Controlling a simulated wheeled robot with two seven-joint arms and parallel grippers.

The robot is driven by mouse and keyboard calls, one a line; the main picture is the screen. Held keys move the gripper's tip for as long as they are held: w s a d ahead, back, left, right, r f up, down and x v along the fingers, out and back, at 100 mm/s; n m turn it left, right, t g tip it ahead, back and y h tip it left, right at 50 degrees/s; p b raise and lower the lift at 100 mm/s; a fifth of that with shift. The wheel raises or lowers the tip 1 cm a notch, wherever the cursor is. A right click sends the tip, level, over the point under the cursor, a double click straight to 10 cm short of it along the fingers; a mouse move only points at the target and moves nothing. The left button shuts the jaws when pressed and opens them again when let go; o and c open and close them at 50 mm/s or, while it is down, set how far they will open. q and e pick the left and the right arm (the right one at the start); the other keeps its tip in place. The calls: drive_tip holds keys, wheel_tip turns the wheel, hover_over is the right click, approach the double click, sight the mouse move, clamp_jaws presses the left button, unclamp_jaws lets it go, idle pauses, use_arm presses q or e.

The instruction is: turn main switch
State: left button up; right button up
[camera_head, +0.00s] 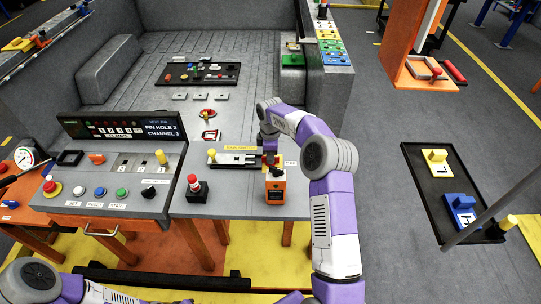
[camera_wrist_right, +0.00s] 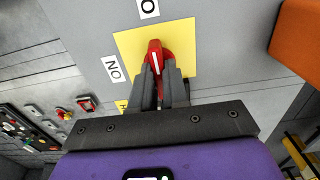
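The main switch is a red rotary handle (camera_wrist_right: 154,52) on a yellow square plate (camera_wrist_right: 186,45), seen in the right wrist view. White labels reading "O" and "ON" stand beside the plate. My right gripper (camera_wrist_right: 161,72) has its two dark fingers on either side of the red handle, with little or no gap showing, so it looks shut on it. In the head view my right gripper (camera_head: 269,158) is at the right part of the grey console (camera_head: 235,208) and hides most of the switch. My left arm shows at the bottom left; its gripper is out of view.
An orange box with a black top (camera_head: 276,188) stands just in front of the right gripper. A red-topped black button unit (camera_head: 196,188) and a slotted plate (camera_head: 235,159) are to its left. A button panel (camera_head: 110,188) fills the console's left. A black tray (camera_head: 453,185) lies right.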

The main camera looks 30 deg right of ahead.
clamp_jaws()
drive_tip(key=m+p, duration=0.1)
drive_tip(key=m, duration=0.2)
drive_tip(key=shift+r+p, duration=0.1)
drive_tip(key=shift+p, duration=0.25)
drive_tip(key=m+p, duration=0.1)
drive_tip(key=m, duration=0.3)
drive_tip(key=shift+m, duration=0.3)
drive_tip(key=m+p, duration=0.1)
drive_tip(key=m, duration=0.4)
drive_tip(key=shift+p, duration=0.3)
drive_tip(key=m, duration=0.5)
drive_tip(key=shift+p, duration=0.35)
drive_tip(key=shift+m, duration=0.3)
